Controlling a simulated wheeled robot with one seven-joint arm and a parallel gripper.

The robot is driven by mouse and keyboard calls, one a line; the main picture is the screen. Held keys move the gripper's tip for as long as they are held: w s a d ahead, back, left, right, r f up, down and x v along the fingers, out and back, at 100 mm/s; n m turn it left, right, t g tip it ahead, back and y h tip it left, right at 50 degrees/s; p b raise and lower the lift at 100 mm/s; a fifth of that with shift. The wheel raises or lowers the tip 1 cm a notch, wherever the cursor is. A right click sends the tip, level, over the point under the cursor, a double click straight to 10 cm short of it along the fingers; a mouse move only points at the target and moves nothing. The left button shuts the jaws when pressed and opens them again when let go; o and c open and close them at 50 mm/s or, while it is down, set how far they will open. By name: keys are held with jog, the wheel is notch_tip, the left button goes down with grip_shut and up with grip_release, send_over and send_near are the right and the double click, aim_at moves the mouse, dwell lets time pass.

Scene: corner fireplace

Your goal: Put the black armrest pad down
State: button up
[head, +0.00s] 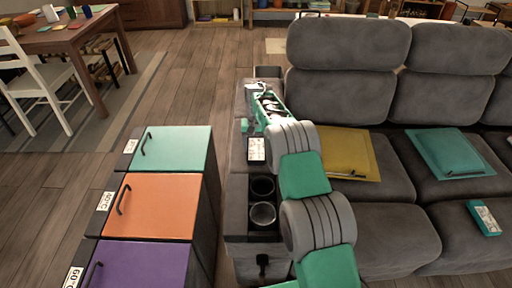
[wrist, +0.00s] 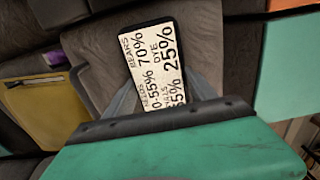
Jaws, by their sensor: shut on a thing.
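The black armrest pad (wrist: 150,62) has a white label with large printed text and a dark rim. In the wrist view it sits between the two grey fingers of my gripper (wrist: 160,95), which is shut on it. In the head view the pad (head: 256,149) shows at the sofa's left armrest (head: 237,165), just in front of my gripper (head: 254,128), behind the cup holders. I cannot tell whether the pad touches the armrest. The near end of the pad is hidden by my gripper body in the wrist view.
Two cup holders (head: 262,187) are set in the armrest. Left of it stands a cabinet with teal (head: 180,150), orange (head: 155,207) and purple (head: 140,264) doors.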

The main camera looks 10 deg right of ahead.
jog(key=shift+f, duration=0.1)
jog(key=o, duration=1.4)
